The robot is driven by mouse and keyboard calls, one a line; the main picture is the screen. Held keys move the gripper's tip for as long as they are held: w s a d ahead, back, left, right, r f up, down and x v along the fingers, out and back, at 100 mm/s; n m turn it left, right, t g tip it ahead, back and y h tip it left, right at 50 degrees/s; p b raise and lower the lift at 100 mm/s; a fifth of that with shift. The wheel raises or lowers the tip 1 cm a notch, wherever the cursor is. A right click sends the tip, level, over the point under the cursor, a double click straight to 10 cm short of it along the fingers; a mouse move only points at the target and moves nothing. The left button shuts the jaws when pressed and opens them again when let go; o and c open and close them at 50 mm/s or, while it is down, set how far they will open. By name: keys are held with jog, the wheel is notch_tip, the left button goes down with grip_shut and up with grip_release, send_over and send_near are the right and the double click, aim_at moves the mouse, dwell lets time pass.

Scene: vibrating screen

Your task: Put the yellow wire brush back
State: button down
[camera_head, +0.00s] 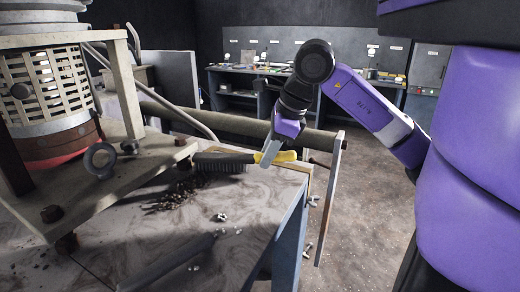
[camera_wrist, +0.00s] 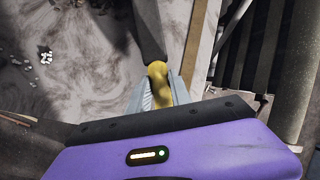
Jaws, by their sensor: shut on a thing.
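The yellow wire brush has a yellow handle (camera_head: 283,156) and a dark bristled head (camera_head: 222,162). In the head view it lies level over the corner of the stone-patterned table (camera_head: 255,195), its head pointing left. I cannot tell whether it touches the table. My gripper (camera_head: 269,160) is shut on the yellow handle. In the wrist view the yellow handle (camera_wrist: 158,85) sits between the fingers of my gripper (camera_wrist: 160,92), and the dark head (camera_wrist: 149,30) extends away toward the top. The bristles are partly hidden there.
Dark grit (camera_head: 175,195) and small white pieces (camera_head: 220,216) lie on the table. The vibrating screen's frame (camera_head: 125,170), with an eye bolt (camera_head: 100,160), stands at the left. A thick rail (camera_head: 240,124) runs behind the brush. A workbench (camera_head: 300,72) with tools stands far back.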

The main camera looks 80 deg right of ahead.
jog(key=shift+f, duration=0.1)
jog(key=c, duration=1.2)
grip_release()
jog(key=shift+o, duration=0.2)
jog(key=b+v, duration=0.1)
jog(key=v, duration=1.1)
